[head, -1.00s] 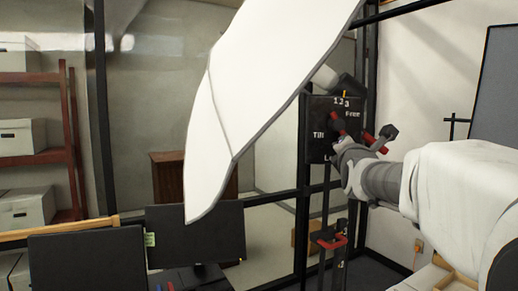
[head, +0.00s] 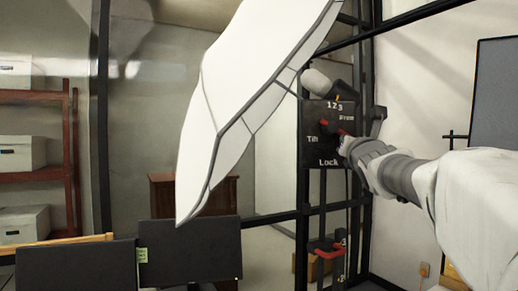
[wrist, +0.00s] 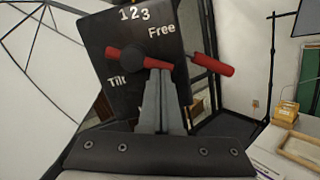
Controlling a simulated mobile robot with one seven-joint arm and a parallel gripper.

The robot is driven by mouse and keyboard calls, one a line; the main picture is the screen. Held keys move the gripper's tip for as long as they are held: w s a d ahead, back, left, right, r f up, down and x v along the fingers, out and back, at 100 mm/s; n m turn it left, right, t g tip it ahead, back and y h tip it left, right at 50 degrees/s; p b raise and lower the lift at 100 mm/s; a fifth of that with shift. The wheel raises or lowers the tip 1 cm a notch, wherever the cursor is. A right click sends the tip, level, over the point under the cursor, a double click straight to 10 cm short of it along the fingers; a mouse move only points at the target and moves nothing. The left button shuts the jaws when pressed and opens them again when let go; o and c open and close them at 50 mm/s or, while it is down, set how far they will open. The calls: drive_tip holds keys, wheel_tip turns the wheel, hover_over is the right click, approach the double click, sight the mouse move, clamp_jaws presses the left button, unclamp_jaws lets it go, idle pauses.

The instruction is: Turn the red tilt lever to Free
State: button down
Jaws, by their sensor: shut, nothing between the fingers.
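The black panel (head: 315,115) in the head view carries the white words Tilt, Free and Lock, with 123 at its top. It fills the upper middle of the wrist view (wrist: 105,32). The red tilt lever (wrist: 125,57) lies across the panel and slopes slightly down to the right, its thick red end (wrist: 212,65) below the word Free. My gripper (wrist: 160,72) is shut and empty in front of the lever's middle; contact is unclear. In the head view my gripper (head: 347,148) hides part of the red lever (head: 328,123). Lock is out of sight in the wrist view.
A large white panel (head: 235,85) hangs left of the black panel. Black uprights and bars (head: 365,220) stand around it. A second red-handled fitting (head: 326,250) sits lower down. Dark screens (head: 75,268) and shelves with boxes (head: 25,152) are at left.

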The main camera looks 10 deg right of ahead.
drive_tip(key=shift+d+r+n+y+b, duration=0.2)
drive_tip(key=shift+n+y+b, duration=0.15)
drive_tip(key=shift+n, duration=0.85)
drive_tip(key=shift+d+r+n, duration=0.1)
drive_tip(key=shift+r+n, duration=0.05)
drive_tip(key=shift+n, duration=0.45)
